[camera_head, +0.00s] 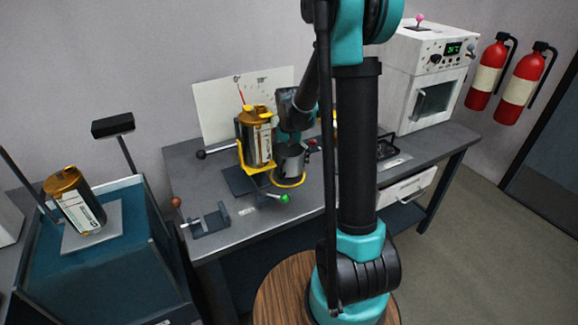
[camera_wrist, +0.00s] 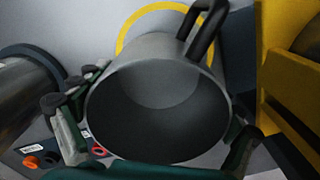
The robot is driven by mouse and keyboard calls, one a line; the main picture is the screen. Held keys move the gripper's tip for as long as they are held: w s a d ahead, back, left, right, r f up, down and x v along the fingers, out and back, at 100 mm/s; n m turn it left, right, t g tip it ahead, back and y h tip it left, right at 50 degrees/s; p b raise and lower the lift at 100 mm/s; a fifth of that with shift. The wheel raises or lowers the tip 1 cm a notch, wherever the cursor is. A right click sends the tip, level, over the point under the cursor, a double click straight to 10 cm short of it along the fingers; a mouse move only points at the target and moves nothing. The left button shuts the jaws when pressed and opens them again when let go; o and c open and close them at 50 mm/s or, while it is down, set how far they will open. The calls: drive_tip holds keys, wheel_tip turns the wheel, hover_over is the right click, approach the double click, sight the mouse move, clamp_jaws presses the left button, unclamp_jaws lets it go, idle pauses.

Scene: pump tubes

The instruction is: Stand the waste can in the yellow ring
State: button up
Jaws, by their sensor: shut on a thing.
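The waste can is a grey open-topped cup with a dark handle; it fills the middle of the wrist view (camera_wrist: 150,62) and shows on the bench in the head view (camera_head: 291,163). My gripper (camera_head: 292,140) is shut on it, with fingers on both sides of its wall in the wrist view (camera_wrist: 155,130). The can's inside looks empty. The yellow ring (camera_head: 289,184) shows around the near side of the can's lower end. In the wrist view, the ring's arc (camera_wrist: 165,6) shows beyond the can. I cannot tell whether the can's bottom touches the surface.
A gold-topped canister (camera_head: 257,143) stands in a yellow holder just left of the can. A green knob (camera_head: 285,198) is in front of the ring. A dark cylinder (camera_wrist: 25,95) is close on the left in the wrist view. A white oven (camera_head: 425,75) stands at the right.

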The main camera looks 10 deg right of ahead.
drive_tip(key=shift+f, duration=0.75)
drive_tip(key=shift+f, duration=0.15)
drive_tip(key=o, duration=1)
drive_tip(key=shift+c, duration=0.2)
wheel_tip(320, 180, up, 12)
drive_tip(key=shift+r, duration=0.2)
